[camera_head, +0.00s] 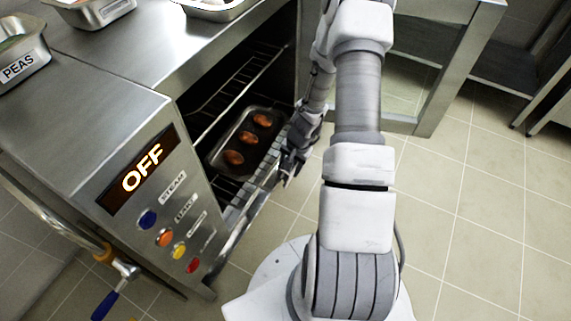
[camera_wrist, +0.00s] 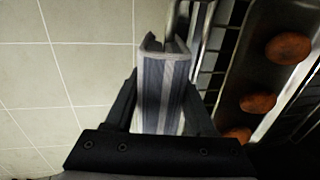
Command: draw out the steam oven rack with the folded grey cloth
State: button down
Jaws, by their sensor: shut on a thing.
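The steam oven (camera_head: 115,110) stands open at the left, its display reading OFF. Inside it a wire rack (camera_head: 226,187) bears a dark tray (camera_head: 217,158) with several brown, potato-like pieces. The rack's bars also show in the wrist view (camera_wrist: 217,42), right of my fingers. My gripper (camera_head: 290,170) is at the rack's front edge, at the oven mouth. In the wrist view my gripper (camera_wrist: 160,108) is shut on the folded grey cloth (camera_wrist: 158,85), which has lighter stripes and stands up between the fingers. I cannot tell whether the cloth is around the rack's front bar or only beside it.
Steel pans, one labelled PEAS (camera_head: 20,62), stand on the steel top. A blue-handled hose fitting (camera_head: 112,290) hangs at the lower left. A steel table (camera_head: 440,70) stands behind my arm. The tiled floor (camera_head: 480,200) to the right is clear.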

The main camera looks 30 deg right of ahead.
jog(key=shift+s+d, duration=0.65)
jog(key=shift+s, duration=0.3)
jog(key=shift+s+d, duration=0.6)
jog(key=shift+s, duration=0.45)
jog(key=shift+s+d, duration=0.55)
jog(key=shift+s, duration=0.25)
jog(key=shift+s+d, duration=0.55)
jog(key=shift+s, duration=0.25)
jog(key=shift+s+d, duration=0.55)
jog(key=shift+s, duration=0.25)
jog(key=s+d, duration=0.2)
jog(key=s, duration=0.1)
jog(key=s+d, duration=0.1)
jog(key=s, duration=0.1)
jog(key=shift+d, duration=0.15)
jog(key=shift+r, duration=0.4)
jog(key=shift+s+d+r+p, duration=0.1)
jog(key=shift+r+p, duration=0.45)
jog(key=shift+r, duration=0.15)
jog(key=shift+s+d+r, duration=0.15)
jog(key=shift+r, duration=0.15)
